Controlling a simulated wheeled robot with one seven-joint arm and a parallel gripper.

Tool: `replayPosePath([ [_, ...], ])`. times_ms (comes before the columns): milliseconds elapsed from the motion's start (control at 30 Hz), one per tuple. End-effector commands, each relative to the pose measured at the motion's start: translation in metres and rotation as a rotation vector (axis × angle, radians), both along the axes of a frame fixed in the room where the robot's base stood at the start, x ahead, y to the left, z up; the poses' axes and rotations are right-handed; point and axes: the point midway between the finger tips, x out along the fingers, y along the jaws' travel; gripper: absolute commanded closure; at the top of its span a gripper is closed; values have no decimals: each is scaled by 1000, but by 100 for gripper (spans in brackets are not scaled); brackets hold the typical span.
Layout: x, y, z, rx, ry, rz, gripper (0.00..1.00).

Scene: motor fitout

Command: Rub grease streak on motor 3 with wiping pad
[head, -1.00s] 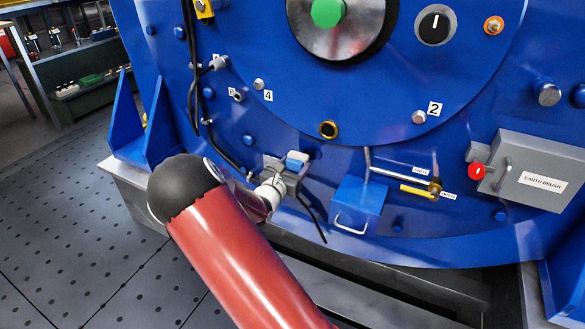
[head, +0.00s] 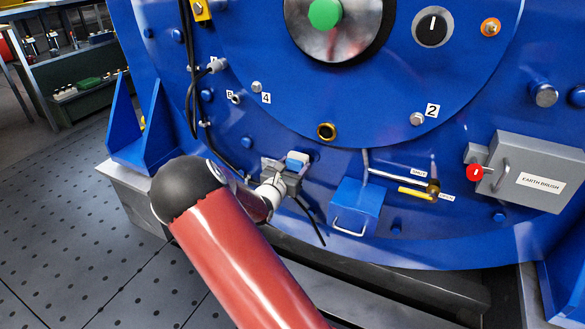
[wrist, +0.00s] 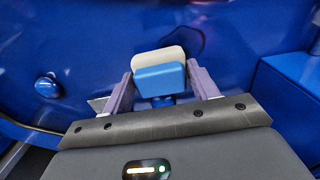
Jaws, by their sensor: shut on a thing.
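My gripper (head: 287,174) is shut on the wiping pad (head: 298,160), low in front of the blue motor face (head: 375,130). In the wrist view the pad (wrist: 160,78) has a blue back and a cream face, and sits between the two fingers of my gripper (wrist: 160,88). The cream face is turned toward the motor; I cannot tell whether it touches. A faint dark smudge (wrist: 192,40) shows on the blue surface just beyond the pad's upper right; I cannot tell if it is the grease streak. The motor's number 3 is not visible.
A blue box with a handle (head: 357,207) juts out just right of my gripper. Farther right are a yellow lever (head: 415,194) and a grey earth brush box (head: 530,176). Black cables (head: 192,85) run down the left. Bolts stick out of the motor face.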

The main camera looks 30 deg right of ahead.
Motion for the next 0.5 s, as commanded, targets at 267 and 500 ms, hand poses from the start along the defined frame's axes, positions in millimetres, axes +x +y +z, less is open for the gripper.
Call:
replayPosePath([
  [267,4,-5,0,-1,-1,0,59],
  [500,-5,-11,-1,1,1,-3,59],
])
